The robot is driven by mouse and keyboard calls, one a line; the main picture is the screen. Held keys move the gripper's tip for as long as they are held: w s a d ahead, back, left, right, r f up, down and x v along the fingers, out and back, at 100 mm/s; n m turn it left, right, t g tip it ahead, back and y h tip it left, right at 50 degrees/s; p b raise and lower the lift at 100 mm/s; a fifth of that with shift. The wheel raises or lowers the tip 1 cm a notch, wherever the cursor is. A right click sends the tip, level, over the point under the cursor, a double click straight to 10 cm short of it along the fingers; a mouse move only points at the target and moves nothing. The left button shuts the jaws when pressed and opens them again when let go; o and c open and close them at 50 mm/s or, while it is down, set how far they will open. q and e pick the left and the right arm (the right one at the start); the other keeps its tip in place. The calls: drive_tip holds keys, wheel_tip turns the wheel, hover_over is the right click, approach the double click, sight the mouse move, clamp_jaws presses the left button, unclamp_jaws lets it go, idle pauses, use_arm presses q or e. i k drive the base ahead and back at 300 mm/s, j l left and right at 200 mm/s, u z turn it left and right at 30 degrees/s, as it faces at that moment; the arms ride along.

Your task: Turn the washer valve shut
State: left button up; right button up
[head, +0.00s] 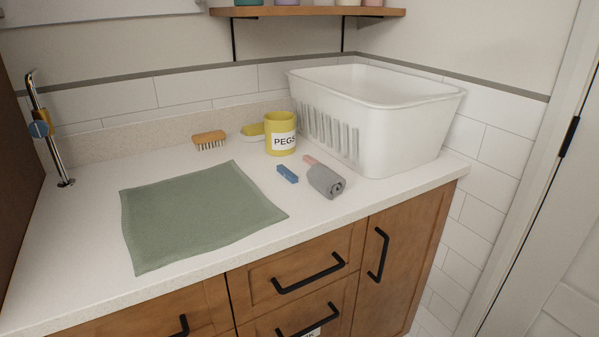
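A chrome upright pipe (56,150) stands at the left end of the countertop, next to a brown side panel. A small round blue part (40,129), which looks like the valve handle, sits on the pipe about midway up. It is too small to tell which way the handle is turned. Neither of my grippers is in view.
A green cloth (200,215) lies flat on the countertop (85,255). Behind and right are a brush (208,137), a yellow PEGS cup (280,130), a blue peg (287,174), a grey roll (326,182) and a white basket (410,125). A wooden shelf (310,11) hangs above.

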sight(39, 129)
drive_tip(key=u, duration=1.25)
